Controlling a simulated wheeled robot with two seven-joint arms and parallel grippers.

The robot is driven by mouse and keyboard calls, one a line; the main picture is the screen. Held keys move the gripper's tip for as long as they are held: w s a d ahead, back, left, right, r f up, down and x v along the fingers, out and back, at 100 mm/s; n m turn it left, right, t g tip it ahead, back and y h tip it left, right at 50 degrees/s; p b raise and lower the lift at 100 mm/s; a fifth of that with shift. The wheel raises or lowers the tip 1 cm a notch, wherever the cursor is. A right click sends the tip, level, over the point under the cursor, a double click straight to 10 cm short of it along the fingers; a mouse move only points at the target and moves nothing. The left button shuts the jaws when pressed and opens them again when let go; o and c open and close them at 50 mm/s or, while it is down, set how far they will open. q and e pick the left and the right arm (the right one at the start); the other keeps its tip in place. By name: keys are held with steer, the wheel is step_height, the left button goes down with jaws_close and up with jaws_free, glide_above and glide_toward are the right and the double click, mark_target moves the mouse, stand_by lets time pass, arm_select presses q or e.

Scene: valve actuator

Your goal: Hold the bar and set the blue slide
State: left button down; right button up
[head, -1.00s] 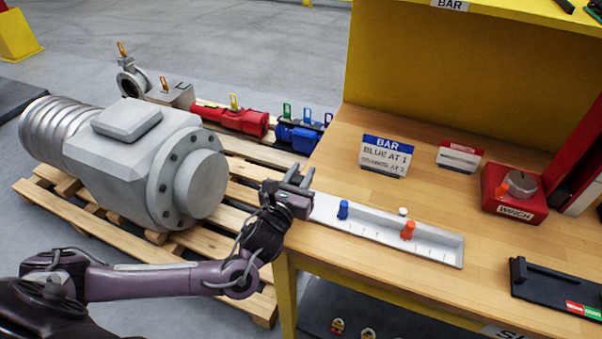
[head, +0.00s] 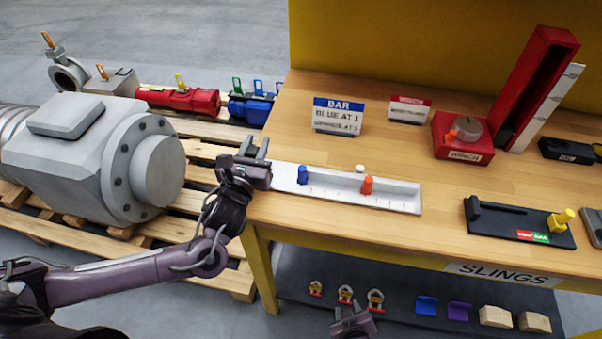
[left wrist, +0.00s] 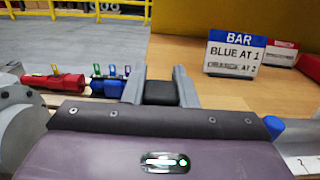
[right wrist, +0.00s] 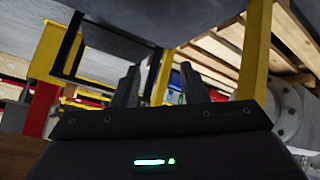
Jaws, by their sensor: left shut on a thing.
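The bar (head: 335,194) is a long white scaled rail on the wooden bench. Its blue slide (head: 302,175) stands upright near the left end and its orange slide (head: 367,186) right of the middle. My left gripper (head: 255,150) is shut on the bar's left end; a dark block sits between its fingers in the left wrist view (left wrist: 160,92). The blue slide's top (left wrist: 273,125) shows at that view's right edge. My right gripper (head: 350,318) is low, in front of the bench and apart from the bar. Its fingers stand apart and empty in the right wrist view (right wrist: 160,82).
A sign (head: 338,115) reads BAR, BLUE AT 1, with a blurred line below. A red winch box (head: 461,137) and a black tray (head: 505,222) stand to the right. A lower shelf (head: 395,290) holds slings and blocks. A grey valve body (head: 95,155) lies on pallets at left.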

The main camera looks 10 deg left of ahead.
steer(key=a+r+t+y, duration=0.15)
steer(key=a+r, duration=0.35)
steer(key=r, duration=0.5)
steer(key=a+r+t+y, duration=0.1)
steer(key=a+r+t, duration=0.1)
steer(key=a+r, duration=0.6)
steer(key=a+r+t+y, duration=0.2)
steer(key=a+r, duration=0.1)
steer(key=r, duration=0.9)
steer(key=m+t+h, duration=0.2)
steer(key=m+t, duration=0.1)
steer(key=m, duration=0.1)
glide_toward(303, 172)
steer(key=x, duration=0.7)
steer(key=shift+w+r, duration=0.1)
steer(key=shift+w+a, duration=0.2)
steer(key=shift+w, duration=0.5)
steer(key=shift+c, duration=0.2)
jaws_close()
